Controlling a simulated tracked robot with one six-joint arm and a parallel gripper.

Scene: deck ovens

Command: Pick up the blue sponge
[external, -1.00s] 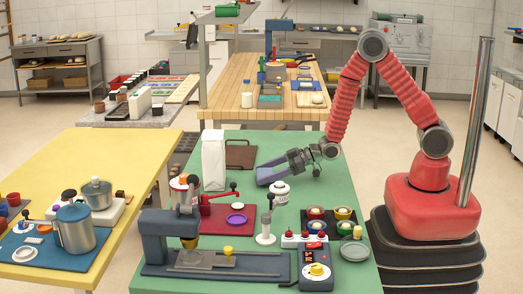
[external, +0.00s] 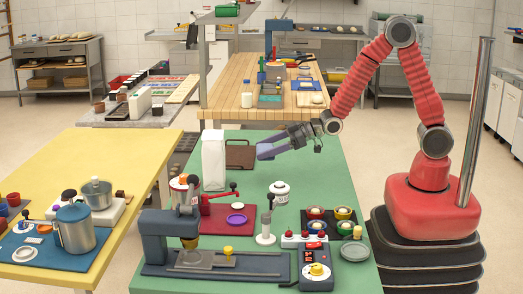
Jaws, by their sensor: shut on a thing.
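The blue sponge (external: 269,150) is a muted blue-violet block at the left end of my gripper (external: 291,140). My gripper is shut on it. It is held above the far part of the green table (external: 262,184), to the right of a tall white carton. The fingers partly hide the sponge's right end.
The tall white carton (external: 214,160) and a brown board (external: 241,154) are just left of the sponge. A press (external: 168,240), a control box (external: 318,266) and a tray of small bowls (external: 331,222) fill the near part of the table.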

